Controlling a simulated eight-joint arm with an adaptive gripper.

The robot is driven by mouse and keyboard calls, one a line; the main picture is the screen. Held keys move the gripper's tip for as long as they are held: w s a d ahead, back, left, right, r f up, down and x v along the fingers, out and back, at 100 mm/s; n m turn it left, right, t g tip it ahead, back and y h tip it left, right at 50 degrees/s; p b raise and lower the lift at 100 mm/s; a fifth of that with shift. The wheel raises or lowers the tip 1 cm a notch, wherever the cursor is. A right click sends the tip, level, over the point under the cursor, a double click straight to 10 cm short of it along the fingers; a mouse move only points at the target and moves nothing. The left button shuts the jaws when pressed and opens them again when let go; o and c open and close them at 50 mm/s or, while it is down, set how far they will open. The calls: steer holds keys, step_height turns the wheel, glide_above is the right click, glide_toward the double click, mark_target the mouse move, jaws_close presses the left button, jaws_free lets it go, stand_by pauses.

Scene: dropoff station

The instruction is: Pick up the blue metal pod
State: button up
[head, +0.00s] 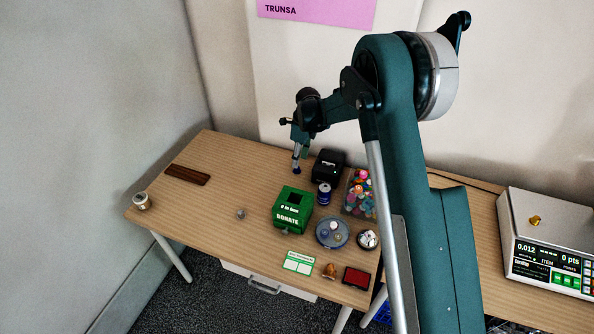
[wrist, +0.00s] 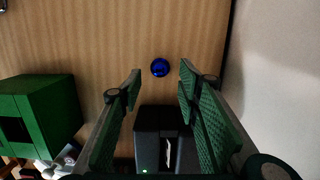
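The blue metal pod (wrist: 160,67) is a small, round, shiny dark blue thing on the wooden table (wrist: 130,30) in the wrist view. It lies beyond my open fingertips, roughly in line with the gap between them. My gripper (wrist: 159,80) is open, with nothing between its green textured fingers. In the head view my gripper (head: 297,165) points down over the back of the table, left of the black printer. There I cannot make out the pod clearly; the gripper may hide it.
The black printer (head: 328,166) stands close by, partly under the fingers in the wrist view (wrist: 165,140). A green donation box (head: 292,210), a blue can (head: 324,195) and a candy-filled container (head: 360,193) stand nearby. The back wall (wrist: 275,70) is close.

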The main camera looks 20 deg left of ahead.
steer(key=shift+a+f+b, duration=0.2)
steer(key=shift+f+b, duration=0.15)
steer(key=shift+f, duration=2.25)
steer(key=c, duration=0.8)
